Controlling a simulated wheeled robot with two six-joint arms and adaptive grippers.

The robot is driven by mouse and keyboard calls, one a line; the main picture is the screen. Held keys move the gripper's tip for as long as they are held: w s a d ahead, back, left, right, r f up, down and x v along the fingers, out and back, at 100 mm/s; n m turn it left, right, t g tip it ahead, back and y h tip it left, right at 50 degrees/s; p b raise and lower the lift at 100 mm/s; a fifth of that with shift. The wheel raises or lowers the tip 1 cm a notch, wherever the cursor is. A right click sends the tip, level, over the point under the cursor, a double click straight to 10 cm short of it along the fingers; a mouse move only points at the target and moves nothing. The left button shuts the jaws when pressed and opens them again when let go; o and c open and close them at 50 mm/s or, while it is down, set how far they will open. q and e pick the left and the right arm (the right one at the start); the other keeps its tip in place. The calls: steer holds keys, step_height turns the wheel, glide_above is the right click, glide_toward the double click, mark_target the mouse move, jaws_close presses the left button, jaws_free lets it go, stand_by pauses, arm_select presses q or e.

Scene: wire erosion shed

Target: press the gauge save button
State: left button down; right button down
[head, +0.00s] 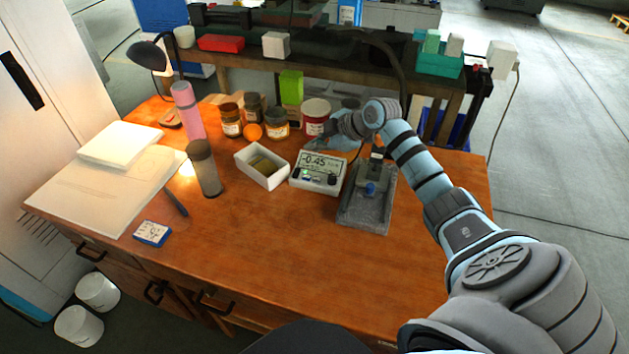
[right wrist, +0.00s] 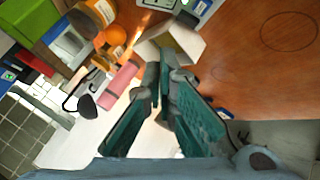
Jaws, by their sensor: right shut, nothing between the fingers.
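The gauge (head: 319,170) is a white box on the wooden table. Its display reads about 0.45, and a small green button and dark knobs sit below it. I cannot tell which control is the save button. My right gripper (head: 316,144) is shut and empty, just behind and above the gauge's back edge, apart from the buttons. In the right wrist view the closed teal fingers (right wrist: 165,72) point up towards the open white box (right wrist: 185,40), and part of the gauge (right wrist: 193,6) shows at the top edge. My left gripper is not in view.
The white box (head: 262,167) stands left of the gauge, and a grey stone stand (head: 365,212) with a blue knob stands right. Several jars (head: 276,124) are behind. A dark cylinder (head: 204,168) stands further left. The table front is clear.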

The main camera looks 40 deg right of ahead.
steer(key=b, duration=0.7)
glide_above(316, 180)
step_height(316, 180, down, 8)
steer(key=shift+s+r, duration=0.1)
steer(key=shift+f+b, duration=0.4)
steer(key=shift+f, duration=0.1)
stand_by(0.7)
steer(key=shift+f, duration=0.4)
steer(key=shift+f+b, duration=0.35)
steer(key=shift+f, duration=0.05)
stand_by(0.4)
steer(key=shift+r+p, duration=0.8)
steer(key=shift+r, duration=0.05)
